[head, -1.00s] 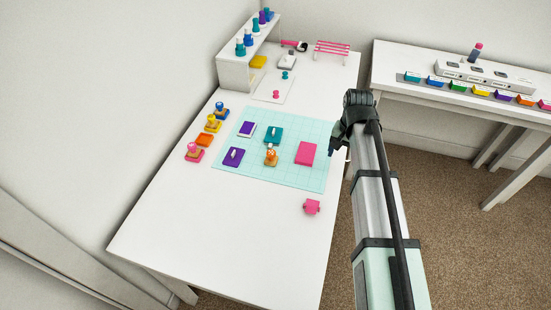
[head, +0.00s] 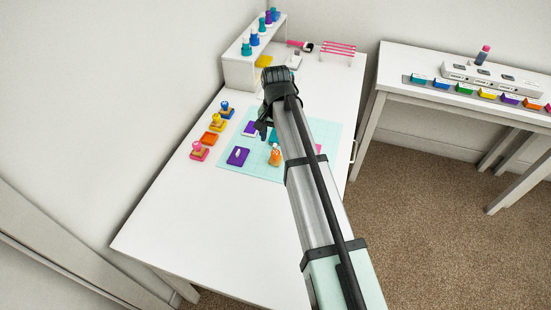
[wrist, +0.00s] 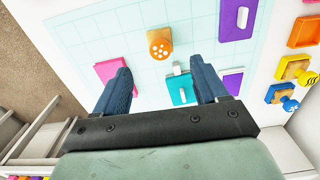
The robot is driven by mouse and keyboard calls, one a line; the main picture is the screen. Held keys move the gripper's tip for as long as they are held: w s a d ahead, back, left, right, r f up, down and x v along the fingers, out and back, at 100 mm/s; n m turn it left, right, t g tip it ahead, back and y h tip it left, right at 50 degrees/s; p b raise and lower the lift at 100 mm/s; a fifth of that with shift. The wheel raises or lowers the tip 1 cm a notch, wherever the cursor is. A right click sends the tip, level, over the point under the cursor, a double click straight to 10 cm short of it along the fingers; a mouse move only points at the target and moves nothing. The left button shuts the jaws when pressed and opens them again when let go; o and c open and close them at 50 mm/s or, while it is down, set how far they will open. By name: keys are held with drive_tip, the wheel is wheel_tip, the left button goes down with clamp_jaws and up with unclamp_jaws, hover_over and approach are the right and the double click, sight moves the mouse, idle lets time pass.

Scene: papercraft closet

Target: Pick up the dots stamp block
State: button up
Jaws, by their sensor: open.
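The dots stamp block is orange with white dots, standing on the pale blue gridded mat (head: 225,170). In the wrist view the dots stamp block (wrist: 160,44) lies past the fingertips, roughly midway between them sideways. In the head view the dots stamp block (head: 275,155) stands just left of my arm. My gripper (head: 264,130) is above the back part of the mat, farther back than the block. In the wrist view my gripper (wrist: 162,72) is open, with nothing held between its fingers; a teal pad (wrist: 182,88) lies below, near the right finger.
Purple pads (head: 238,157) (head: 250,128) lie on the mat left of the block. A pink pad (wrist: 112,70) lies near the left finger. Pink, yellow and blue stamps with an orange pad (head: 209,139) line the left side. A white shelf (head: 240,72) stands at the back. The front tabletop looks clear.

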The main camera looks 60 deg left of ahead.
sight(275, 152)
drive_tip(key=shift+s+f, duration=0.1)
drive_tip(key=shift+f, duration=4.55)
drive_tip(key=c, duration=1.3)
drive_tip(key=shift+o, duration=0.2)
drive_tip(key=shift+r, duration=0.15)
wheel_tip(275, 152, up, 10)
drive_tip(key=shift+f, duration=0.1)
